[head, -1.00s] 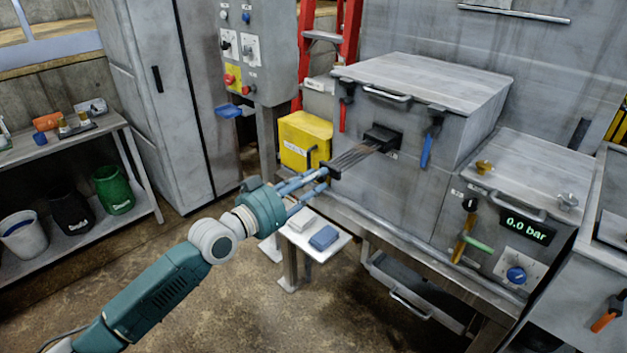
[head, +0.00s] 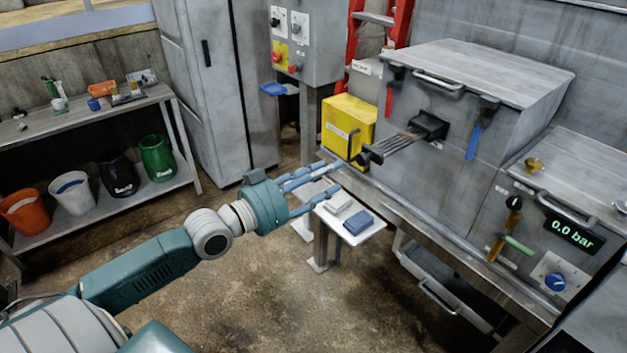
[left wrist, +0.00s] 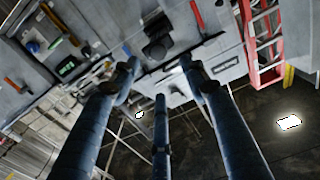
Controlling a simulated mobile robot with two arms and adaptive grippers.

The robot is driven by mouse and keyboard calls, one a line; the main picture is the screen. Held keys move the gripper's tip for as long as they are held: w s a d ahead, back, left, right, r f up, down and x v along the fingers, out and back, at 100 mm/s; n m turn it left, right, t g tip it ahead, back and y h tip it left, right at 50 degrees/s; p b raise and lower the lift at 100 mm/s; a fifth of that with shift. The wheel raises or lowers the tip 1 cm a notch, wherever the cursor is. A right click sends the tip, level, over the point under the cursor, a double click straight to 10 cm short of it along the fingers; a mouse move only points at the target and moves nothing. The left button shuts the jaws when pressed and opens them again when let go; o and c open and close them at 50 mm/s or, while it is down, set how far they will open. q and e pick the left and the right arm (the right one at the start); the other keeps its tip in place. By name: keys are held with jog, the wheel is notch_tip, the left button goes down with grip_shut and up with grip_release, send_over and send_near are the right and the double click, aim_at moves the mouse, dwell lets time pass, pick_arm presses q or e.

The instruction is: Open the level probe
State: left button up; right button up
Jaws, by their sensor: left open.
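What looks like the level probe (head: 396,146) sticks out of the front of the grey box as a bundle of thin dark rods. The rods run from a black mount (head: 430,126) to a dark end bar at the lower left. My left gripper (head: 337,177) is open and empty. Its blue fingers point at the end bar from the left, with a small gap, and appear not to touch it. In the left wrist view a dark block (left wrist: 157,35), probably the probe, lies beyond the spread fingers. My right gripper is not in view.
A yellow box (head: 348,125) stands behind the fingertips. A small white table (head: 372,235) with a blue block and a pale block lies below them. Red (head: 390,92) and blue (head: 474,138) handles flank the probe. A shelf with bins (head: 100,205) is at left.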

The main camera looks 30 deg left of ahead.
pick_arm(q)
jog(key=shift+v, duration=1.6)
jog(key=a+f+n+g+y, duration=0.1)
jog(key=a+f+y, duration=0.1)
jog(key=a+f, duration=0.35)
jog(key=s+a+f+n+g+y, duration=0.1)
jog(key=a+f+y, duration=0.1)
jog(key=f, duration=0.7)
jog(key=a+f+n+y, duration=0.1)
jog(key=a+f, duration=0.3)
jog(key=f, duration=0.3)
jog(key=s+a+f+n+g+y, duration=0.15)
jog(key=s+f, duration=0.25)
jog(key=f, duration=0.5)
jog(key=s+a+f+m+g+y, duration=0.15)
jog(key=s+f, duration=0.25)
jog(key=f, duration=0.5)
jog(key=s+d+f+g+h, duration=0.1)
jog(key=s+d+f+g, duration=0.45)
jog(key=s+f, duration=0.7)
jog(key=s+d+f+g, duration=0.3)
jog(key=s+d+f, duration=0.5)
jog(key=s+f, duration=0.4)
jog(key=s+d+f+m+g, duration=0.1)
jog(key=s+d+f+g, duration=0.1)
jog(key=s+d+f, duration=0.4)
jog(key=s+d, duration=0.3)
jog(key=s, duration=0.3)
jog(key=shift+m+h, duration=0.3)
jog(key=shift+h, duration=0.1)
